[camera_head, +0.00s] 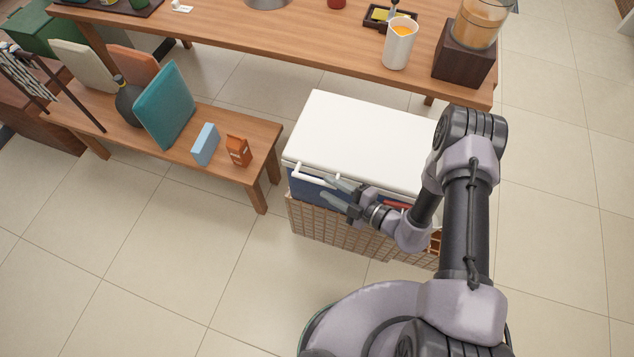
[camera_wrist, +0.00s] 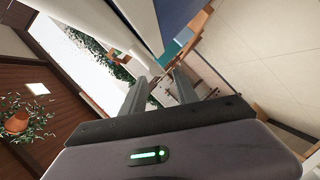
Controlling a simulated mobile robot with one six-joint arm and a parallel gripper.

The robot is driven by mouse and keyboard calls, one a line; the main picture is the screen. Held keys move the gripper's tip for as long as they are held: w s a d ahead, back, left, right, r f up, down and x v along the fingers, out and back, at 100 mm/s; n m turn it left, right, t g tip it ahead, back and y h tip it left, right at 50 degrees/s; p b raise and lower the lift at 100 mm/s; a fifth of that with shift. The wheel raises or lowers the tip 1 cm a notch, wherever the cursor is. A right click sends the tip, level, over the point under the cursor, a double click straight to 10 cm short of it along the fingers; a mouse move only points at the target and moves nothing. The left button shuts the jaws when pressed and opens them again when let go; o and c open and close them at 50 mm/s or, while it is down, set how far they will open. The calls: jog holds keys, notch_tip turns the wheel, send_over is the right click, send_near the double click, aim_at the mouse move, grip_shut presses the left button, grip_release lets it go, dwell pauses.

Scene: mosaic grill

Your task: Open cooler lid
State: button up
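The cooler has a white lid (camera_head: 360,135) lying flat and closed over a blue body (camera_head: 310,187). A white handle (camera_head: 312,174) shows along the front left, just under the lid's edge. My gripper (camera_head: 331,190) is in front of the cooler, just right of the handle's left end and below the lid's front edge. Its two fingers are apart, with nothing seen between them. In the wrist view the white lid (camera_wrist: 110,25) and the blue body (camera_wrist: 176,14) show beyond the fingers (camera_wrist: 160,80). My arm hides the cooler's right front. I cannot tell if a finger touches the cooler.
The cooler stands on a woven-looking brown base (camera_head: 330,228). A wooden bench (camera_head: 225,150) with a teal cushion (camera_head: 165,105), a blue box and an orange carton is at left. A wooden table (camera_head: 310,45) stands behind. The tiled floor (camera_head: 150,260) at front left is clear.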

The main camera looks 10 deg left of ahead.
aim_at(322, 184)
jog(key=b+x, duration=0.1)
jog(key=x, duration=0.4)
jog(key=shift+a, duration=0.15)
grip_shut()
dwell(1.2)
